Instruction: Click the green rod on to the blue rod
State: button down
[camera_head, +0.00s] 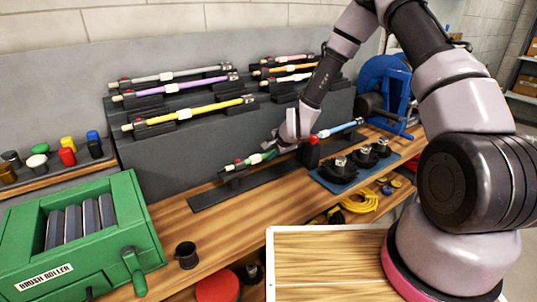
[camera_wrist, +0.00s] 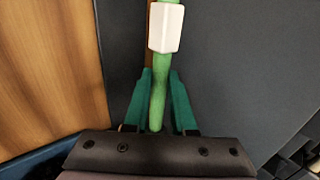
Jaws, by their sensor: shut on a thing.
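The green rod (camera_head: 256,158) lies above a long dark base plate (camera_head: 225,190), its left end near a small dark support. A white collar sits on the rod in the wrist view, beyond my fingertips. My gripper (camera_head: 277,145) is shut on the green rod, and in the wrist view the teal fingers (camera_wrist: 160,76) stand on either side of it (camera_wrist: 160,95). The blue rod (camera_head: 343,128) is to the right, roughly in line, with a red part (camera_head: 314,138) at its left end. My gripper hides the green rod's right end, so I cannot tell whether the rods touch.
Racks behind hold yellow (camera_head: 210,110), purple (camera_head: 190,86) and other rods. A green brush roller box (camera_head: 120,200) stands at left, with a dark mug (camera_head: 187,255) beside it. Dark clamps on a blue mat (camera_head: 322,182) and a blue machine (camera_head: 385,85) are at right.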

jog(key=c, duration=0.7)
grip_release()
jog(key=shift+o, duration=0.2)
jog(key=s+d+r+n+h, duration=0.1)
jog(key=s+d+r, duration=0.35)
jog(key=r, duration=0.45)
jog(key=s+d+r+n+h, duration=0.1)
jog(key=s+d+r+n, duration=0.15)
jog(key=d+r, duration=0.55)
jog(key=s+d+r+n, duration=0.1)
jog(key=s+d+r, duration=0.25)
jog(key=r, duration=0.75)
jog(key=s+d+r+n, duration=0.1)
jog(key=s+d+r, duration=0.2)
jog(key=s+r, duration=0.4)
jog(key=s+d+r+n, duration=0.1)
jog(key=s+d+r, duration=0.3)
jog(key=s+r, duration=0.3)
jog(key=s, duration=0.5)
jog(key=shift+d+n+t, duration=0.2)
jog(key=shift+n+t, duration=0.1)
jog(key=shift+n, duration=0.05)
